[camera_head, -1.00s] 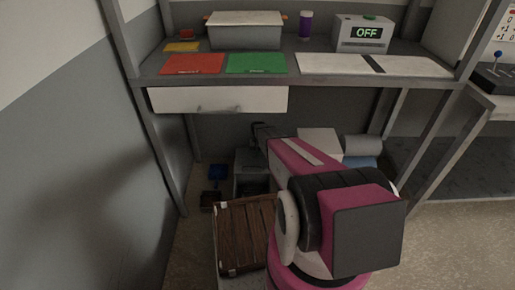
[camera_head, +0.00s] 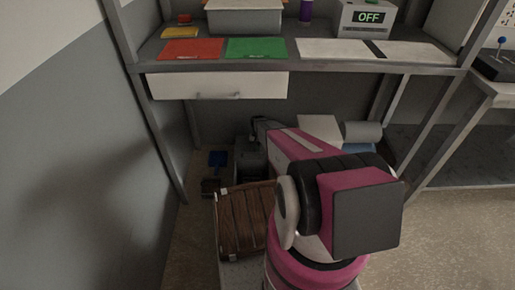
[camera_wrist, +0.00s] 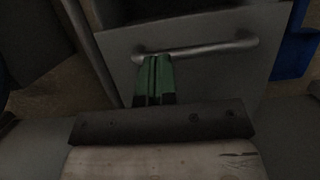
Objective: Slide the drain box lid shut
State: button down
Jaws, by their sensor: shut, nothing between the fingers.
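The drain box (camera_head: 246,171) is a grey box on the floor under the workbench, partly hidden behind my arm in the head view. In the wrist view its lid (camera_wrist: 205,75) is a flat grey panel with a bar handle (camera_wrist: 205,49) across it. A dark opening (camera_wrist: 160,10) shows beyond the panel at the top edge. My gripper (camera_wrist: 154,62) has green fingers, shut together and empty. The fingertips are at the left part of the handle; I cannot tell whether they touch it. The head view does not show the fingertips clearly.
A brown slatted crate (camera_head: 246,222) stands on the floor in front of the box. A white drawer (camera_head: 215,86) hangs under the bench above. Bench legs stand at both sides.

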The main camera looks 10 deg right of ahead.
jog(key=s+a, duration=0.2)
jog(key=s, duration=0.8)
jog(key=s+a, duration=0.2)
jog(key=s, duration=0.8)
